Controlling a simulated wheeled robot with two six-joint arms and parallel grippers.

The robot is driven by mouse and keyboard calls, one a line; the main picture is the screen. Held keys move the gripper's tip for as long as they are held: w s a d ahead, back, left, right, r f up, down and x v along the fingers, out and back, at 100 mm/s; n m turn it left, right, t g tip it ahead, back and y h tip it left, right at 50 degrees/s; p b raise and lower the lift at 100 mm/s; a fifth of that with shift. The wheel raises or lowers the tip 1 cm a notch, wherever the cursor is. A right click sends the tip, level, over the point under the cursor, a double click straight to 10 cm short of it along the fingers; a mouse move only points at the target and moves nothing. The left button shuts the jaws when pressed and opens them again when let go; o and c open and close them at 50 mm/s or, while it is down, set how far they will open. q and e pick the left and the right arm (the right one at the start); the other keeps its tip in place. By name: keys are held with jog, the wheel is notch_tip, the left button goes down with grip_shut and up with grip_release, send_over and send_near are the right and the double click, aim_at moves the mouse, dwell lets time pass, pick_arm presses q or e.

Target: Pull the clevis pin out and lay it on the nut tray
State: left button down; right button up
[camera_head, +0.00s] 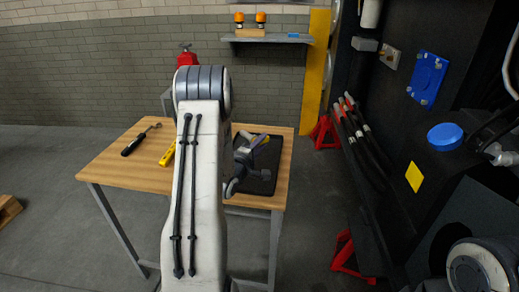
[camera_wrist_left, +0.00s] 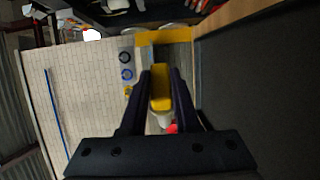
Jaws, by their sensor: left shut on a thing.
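My left gripper (camera_head: 257,145) is above the black nut tray (camera_head: 262,184) on the wooden table, with my forearm in front of part of the table. In the left wrist view the two dark fingers (camera_wrist_left: 160,88) are shut on a yellow piece with a pale lower end, which looks like the clevis pin (camera_wrist_left: 161,92). In the head view the pin is small and mostly hidden by the gripper. I cannot tell its height above the tray. My right gripper is not in view.
A wrench-like tool (camera_head: 140,140) and a yellow tool (camera_head: 168,154) lie on the table (camera_head: 110,168). The dark chassis (camera_head: 440,165) stands at right, with red stands (camera_head: 323,132) near it. A wall shelf (camera_head: 267,38) hangs behind.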

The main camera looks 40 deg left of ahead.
pick_arm(q)
jog(key=shift+s+a, duration=0.15)
jog(key=shift+a, duration=0.15)
jog(key=shift+f, duration=0.1)
notch_tip(320, 180, down, 5)
jog(key=b, duration=0.4)
jog(key=c, duration=0.6)
grip_release()
jog(key=shift+o, duration=0.2)
